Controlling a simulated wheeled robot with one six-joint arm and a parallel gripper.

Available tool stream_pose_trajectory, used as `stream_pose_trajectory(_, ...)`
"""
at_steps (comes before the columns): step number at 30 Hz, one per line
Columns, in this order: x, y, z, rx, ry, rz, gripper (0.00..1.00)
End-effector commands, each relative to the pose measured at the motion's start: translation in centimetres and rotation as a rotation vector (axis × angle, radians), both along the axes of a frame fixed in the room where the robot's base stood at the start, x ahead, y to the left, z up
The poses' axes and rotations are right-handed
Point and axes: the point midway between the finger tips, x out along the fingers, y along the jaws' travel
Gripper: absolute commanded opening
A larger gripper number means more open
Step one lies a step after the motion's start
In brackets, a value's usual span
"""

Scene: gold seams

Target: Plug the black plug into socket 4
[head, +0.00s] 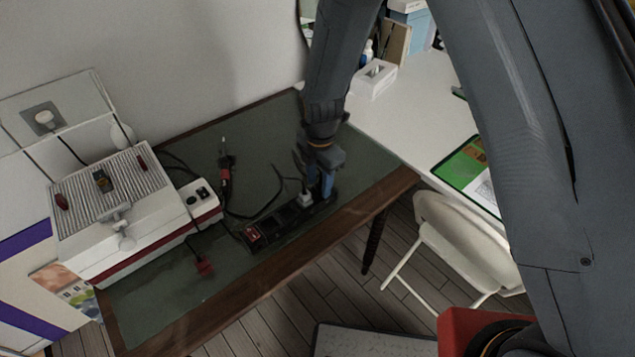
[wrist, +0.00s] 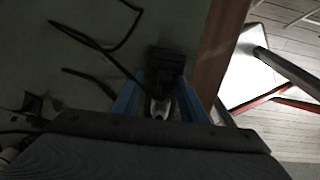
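A black power strip (head: 272,228) lies along the table's front edge, with a red switch (head: 253,235) at its left end. My gripper (head: 318,190), with blue fingers, points down at its right part. A light grey plug (head: 305,199) sits in the strip just left of the fingers. In the wrist view the fingers of my gripper (wrist: 160,100) stand apart on either side of a small pale thing (wrist: 160,108), and a black block (wrist: 166,62) is just beyond. A dark cable runs toward the fingers. I cannot make out the black plug or the socket numbers, nor whether anything is gripped.
A white-and-red machine (head: 125,210) stands on the left of the green-topped table (head: 165,310). A red-handled tool (head: 225,172) and loose cables lie behind the strip. A white chair (head: 460,240) stands to the right.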

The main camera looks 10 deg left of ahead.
Motion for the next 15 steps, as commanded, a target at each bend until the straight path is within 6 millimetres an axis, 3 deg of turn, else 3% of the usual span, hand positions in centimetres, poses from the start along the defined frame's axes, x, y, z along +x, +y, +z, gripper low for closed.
stream_pose_trajectory(1, -1.3, -1.1, -1.9, -0.021, 0.032, 0.0, 0.48)
stream_pose_trajectory(7, -1.1, -1.1, -1.2, -0.019, 0.03, 0.0, 0.48)
stream_pose_trajectory(11, -1.2, -1.1, 0.6, -0.016, 0.021, 0.0, 0.48)
stream_pose_trajectory(15, -1.9, -0.7, 3.8, -0.01, -0.002, 0.001, 0.48)
